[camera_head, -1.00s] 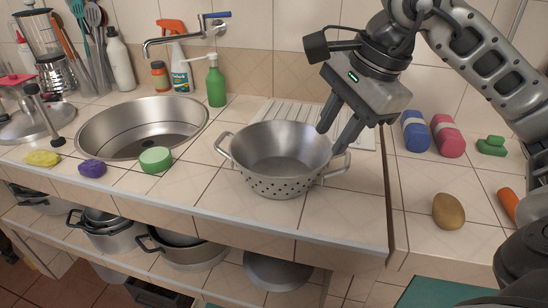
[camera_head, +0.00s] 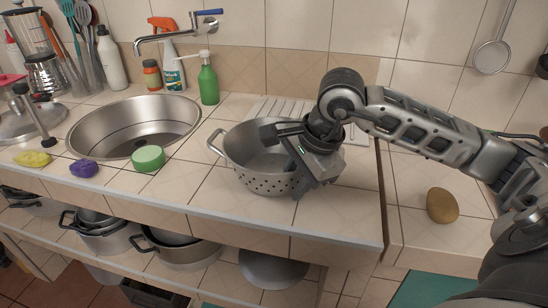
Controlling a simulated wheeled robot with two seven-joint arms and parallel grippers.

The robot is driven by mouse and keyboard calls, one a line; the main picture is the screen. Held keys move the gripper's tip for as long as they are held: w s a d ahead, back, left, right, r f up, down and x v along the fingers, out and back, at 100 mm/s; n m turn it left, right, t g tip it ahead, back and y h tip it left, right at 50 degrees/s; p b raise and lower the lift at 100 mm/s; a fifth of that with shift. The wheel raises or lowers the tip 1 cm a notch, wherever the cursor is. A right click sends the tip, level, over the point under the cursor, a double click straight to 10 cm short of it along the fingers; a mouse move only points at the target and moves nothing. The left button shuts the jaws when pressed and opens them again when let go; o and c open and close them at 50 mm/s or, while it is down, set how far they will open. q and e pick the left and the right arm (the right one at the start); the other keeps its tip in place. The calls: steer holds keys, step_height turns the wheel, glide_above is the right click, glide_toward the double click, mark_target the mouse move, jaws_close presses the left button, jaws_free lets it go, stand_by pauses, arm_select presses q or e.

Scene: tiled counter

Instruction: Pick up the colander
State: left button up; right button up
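The colander (camera_head: 262,182) is a metal bowl with holes low in its wall and two loop handles. It stands upright on the tiled counter, right of the sink. Its left handle is in plain view. My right gripper (camera_head: 308,186) is down at the colander's right side, where the right handle is. The gripper body hides that handle and part of the rim. Its fingers are mostly hidden, so I cannot tell whether they are closed on the handle. My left gripper is not in view.
The round sink (camera_head: 132,128) lies to the left, with a green sponge (camera_head: 148,158) at its front edge. A green pump bottle (camera_head: 208,82) stands behind. A brown potato (camera_head: 442,205) lies on the right counter. Pots (camera_head: 178,250) sit on the shelf below.

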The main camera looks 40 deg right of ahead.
steer(key=shift+w+f, duration=0.1)
steer(key=shift+f, duration=0.35)
steer(key=shift+c, duration=0.3)
steer(key=shift+a, duration=0.1)
jaws_close()
